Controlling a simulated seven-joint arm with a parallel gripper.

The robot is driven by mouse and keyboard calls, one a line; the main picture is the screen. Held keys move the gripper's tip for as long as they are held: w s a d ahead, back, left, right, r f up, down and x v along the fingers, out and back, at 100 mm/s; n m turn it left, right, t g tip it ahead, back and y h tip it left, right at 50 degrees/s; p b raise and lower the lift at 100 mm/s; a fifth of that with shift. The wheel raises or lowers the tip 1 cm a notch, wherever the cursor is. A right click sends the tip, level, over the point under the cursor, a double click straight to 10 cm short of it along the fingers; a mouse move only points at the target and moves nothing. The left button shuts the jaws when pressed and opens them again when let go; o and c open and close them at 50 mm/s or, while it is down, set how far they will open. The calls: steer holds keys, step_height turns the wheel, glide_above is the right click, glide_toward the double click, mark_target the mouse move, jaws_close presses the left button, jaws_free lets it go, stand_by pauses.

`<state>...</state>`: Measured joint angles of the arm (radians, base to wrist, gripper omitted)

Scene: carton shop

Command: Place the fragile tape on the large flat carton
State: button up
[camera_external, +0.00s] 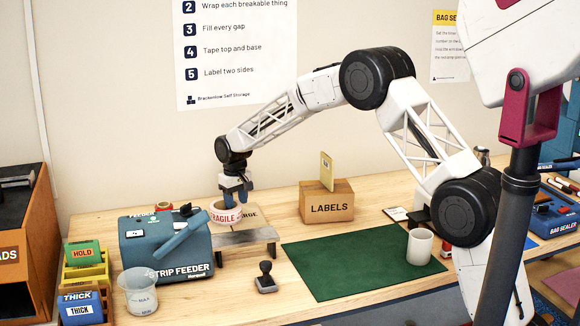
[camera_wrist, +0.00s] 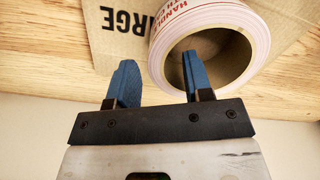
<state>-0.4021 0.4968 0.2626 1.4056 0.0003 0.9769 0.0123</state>
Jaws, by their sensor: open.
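The fragile tape (camera_external: 224,214), a white roll with red print, is below my gripper (camera_external: 236,197) in the external view. It also shows in the wrist view (camera_wrist: 195,20), over the brown large flat carton (camera_wrist: 110,20), which shows through its hole. The carton (camera_external: 250,213) is partly hidden by the roll in the external view. My gripper (camera_wrist: 158,60) is open. In the wrist view its left finger appears outside the roll and its right finger overlaps the hole. I cannot tell whether either finger touches the tape.
A grey stand (camera_external: 246,237) is in front of the carton. The blue strip feeder (camera_external: 180,250) is close on the left. The LABELS box (camera_external: 326,203) is to the right. A stamp (camera_external: 265,280) stands in front, and a white cup (camera_external: 419,246) is on the green mat (camera_external: 340,270).

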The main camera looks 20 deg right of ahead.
step_height(320, 180, up, 10)
steer(key=shift+f, duration=0.2)
stand_by(1.0)
steer(key=s+d+r+m, duration=0.1)
steer(key=s+d+r, duration=0.4)
steer(key=s+d, duration=0.35)
steer(key=s+d+r+t, duration=0.1)
steer(key=s+d+r, duration=0.5)
steer(key=s+d, duration=0.25)
steer(key=s+d+r+m, duration=0.1)
steer(key=s+d+r, duration=0.4)
steer(key=s+d, duration=0.35)
steer(key=s+d+f+m, duration=0.1)
steer(key=s+d, duration=0.3)
steer(key=s, duration=0.7)
steer(key=s+d+f+t, duration=0.1)
steer(key=s+d+f, duration=0.2)
steer(key=s, duration=0.9)
steer(key=s+d+f+m, duration=0.1)
steer(key=s+d+f, duration=0.1)
steer(key=s+d, duration=0.4)
steer(key=s, duration=0.5)
steer(key=shift+s+f+m+t, duration=0.15)
steer(key=shift+s+m+t, duration=0.15)
